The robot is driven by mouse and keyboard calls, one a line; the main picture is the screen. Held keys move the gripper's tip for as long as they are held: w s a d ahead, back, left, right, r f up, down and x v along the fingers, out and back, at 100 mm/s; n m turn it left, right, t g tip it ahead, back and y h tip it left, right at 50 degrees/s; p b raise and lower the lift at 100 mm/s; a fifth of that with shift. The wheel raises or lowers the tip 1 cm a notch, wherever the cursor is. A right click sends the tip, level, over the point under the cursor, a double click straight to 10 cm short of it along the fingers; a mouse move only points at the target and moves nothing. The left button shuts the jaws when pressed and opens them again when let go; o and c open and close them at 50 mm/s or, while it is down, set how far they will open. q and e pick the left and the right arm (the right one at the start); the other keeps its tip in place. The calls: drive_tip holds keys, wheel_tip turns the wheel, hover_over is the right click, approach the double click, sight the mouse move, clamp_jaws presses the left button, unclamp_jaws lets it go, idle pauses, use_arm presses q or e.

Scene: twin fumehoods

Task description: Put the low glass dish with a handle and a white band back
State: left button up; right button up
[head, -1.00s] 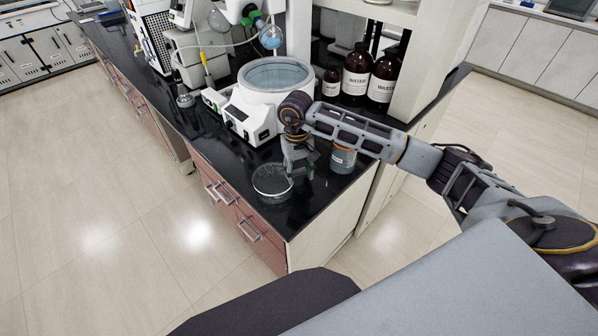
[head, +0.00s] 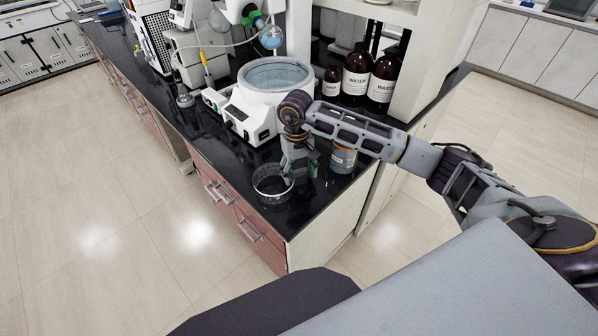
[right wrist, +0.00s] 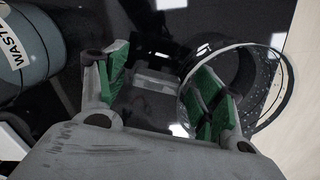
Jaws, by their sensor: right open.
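The low glass dish (head: 262,194) stands on the black counter near its front corner. It is clear with a pale rim; I cannot make out its handle. In the right wrist view the dish (right wrist: 283,92) is at the right. My right gripper (head: 299,176) is open with its fingers pointing down, just right of the dish. In the wrist view the gripper (right wrist: 165,82) has its green pads spread with nothing held between them. One finger overlaps the dish's near side; I cannot tell whether it touches. My left gripper is not in view.
A grey-blue waste bottle (head: 343,160) stands close right of my gripper and fills the wrist view's left corner (right wrist: 28,55). A white heating bath (head: 250,117) is behind. Brown bottles (head: 356,75) stand at the back. The counter's front edge is close to the dish.

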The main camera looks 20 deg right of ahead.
drive_tip(key=shift+w+r, duration=0.15)
drive_tip(key=shift+r, duration=0.65)
wheel_tip(320, 180, up, 4)
drive_tip(key=shift+w+f+b, duration=0.1)
drive_tip(key=shift+b, duration=0.4)
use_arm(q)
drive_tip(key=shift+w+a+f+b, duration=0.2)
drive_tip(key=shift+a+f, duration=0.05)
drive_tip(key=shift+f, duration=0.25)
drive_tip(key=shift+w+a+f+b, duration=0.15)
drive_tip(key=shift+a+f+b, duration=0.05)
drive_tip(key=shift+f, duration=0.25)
use_arm(e)
wheel_tip(320, 180, up, 6)
drive_tip(key=shift+w+r, duration=0.2)
drive_tip(key=shift+s+a+f, duration=0.1)
